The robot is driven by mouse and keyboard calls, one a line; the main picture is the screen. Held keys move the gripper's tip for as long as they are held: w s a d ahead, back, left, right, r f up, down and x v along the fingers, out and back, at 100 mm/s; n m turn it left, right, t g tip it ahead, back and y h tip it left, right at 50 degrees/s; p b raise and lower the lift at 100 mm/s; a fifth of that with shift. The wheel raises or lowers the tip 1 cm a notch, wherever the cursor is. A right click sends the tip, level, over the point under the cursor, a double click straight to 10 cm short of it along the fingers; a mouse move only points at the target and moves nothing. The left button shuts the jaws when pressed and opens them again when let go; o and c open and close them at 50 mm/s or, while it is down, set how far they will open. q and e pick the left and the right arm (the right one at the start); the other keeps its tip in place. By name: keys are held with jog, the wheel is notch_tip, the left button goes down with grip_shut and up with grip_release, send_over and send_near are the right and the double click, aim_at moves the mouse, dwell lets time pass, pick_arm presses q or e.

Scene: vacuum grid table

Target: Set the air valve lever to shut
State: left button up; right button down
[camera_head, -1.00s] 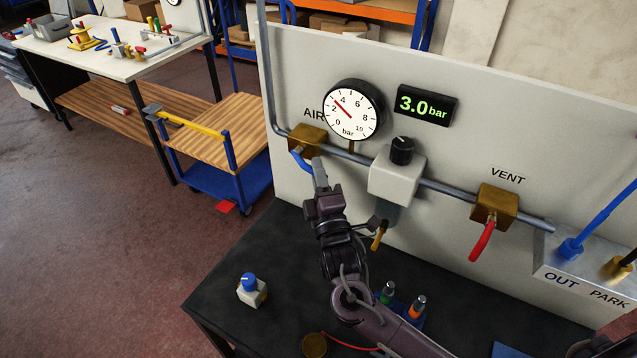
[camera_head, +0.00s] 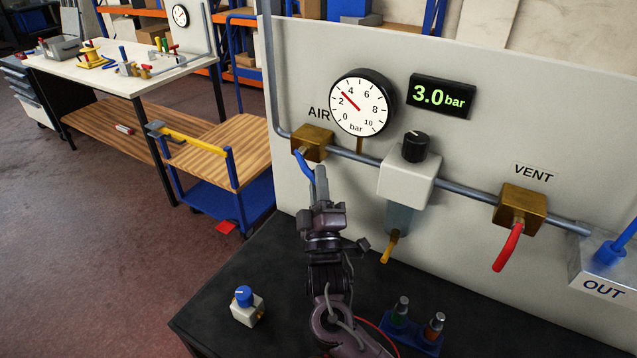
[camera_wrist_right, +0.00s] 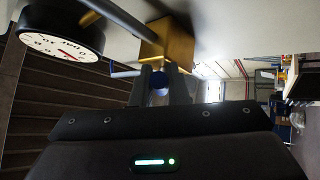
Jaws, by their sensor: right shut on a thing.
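The air valve is a brass block (camera_head: 312,143) under the AIR label, on the grey pipe at the panel's left. Its blue lever (camera_head: 303,165) slants down and to the right from the block. My right gripper (camera_head: 320,183) is shut on the lever's lower end and partly hides it. In the wrist view, the blue lever end (camera_wrist_right: 160,88) shows between the two fingers, below the brass block (camera_wrist_right: 167,42). The round gauge (camera_head: 360,104) points near 3, and the green display (camera_head: 441,95) reads 3.0 bar. My left gripper is out of view.
Right of the air valve are a regulator with a black knob (camera_head: 415,147) and the vent valve (camera_head: 521,205) with a red lever (camera_head: 508,248). A small blue-knobbed block (camera_head: 246,306) stands on the dark bench (camera_head: 215,308). A wooden-topped cart (camera_head: 225,150) is at left.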

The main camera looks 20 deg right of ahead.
jog(key=c, duration=1.4)
grip_release()
jog(key=shift+f, duration=0.1)
jog(key=shift+s+f, duration=0.2)
jog(key=shift+s, duration=0.1)
jog(key=b+v, duration=0.2)
jog(key=v, duration=0.5)
